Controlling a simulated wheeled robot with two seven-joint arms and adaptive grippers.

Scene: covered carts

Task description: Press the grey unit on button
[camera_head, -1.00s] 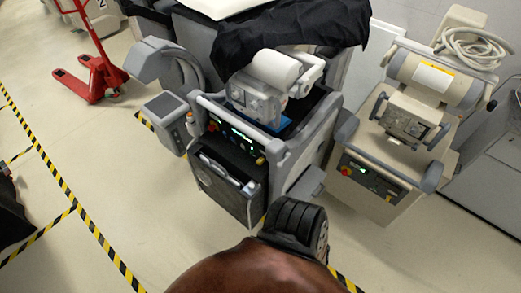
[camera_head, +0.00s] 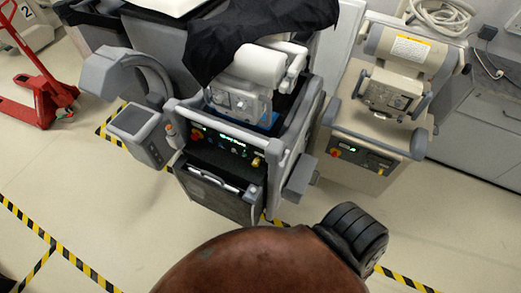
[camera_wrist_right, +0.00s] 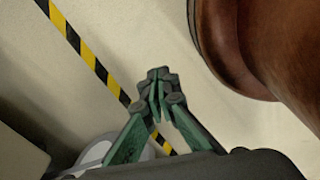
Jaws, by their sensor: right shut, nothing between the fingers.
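The grey unit (camera_head: 222,185) stands left of centre in the head view, partly under a black cloth. Its front panel (camera_head: 225,143) has a red button (camera_head: 196,134) at the left, green lit markings in the middle and a yellow part (camera_head: 256,162) at the right. The exact on button is too small to tell. My right gripper (camera_wrist_right: 158,77) shows in the right wrist view, shut and empty above bare floor, away from the unit. The unit does not show clearly in that view. My left gripper is in neither view.
A beige unit (camera_head: 333,172) with its own panel stands just right of the grey one. A screen on an arm (camera_head: 131,118) sticks out at the grey unit's left. A red pallet jack (camera_head: 42,95) is far left. The floor in front is clear, with yellow-black tape (camera_head: 62,250).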

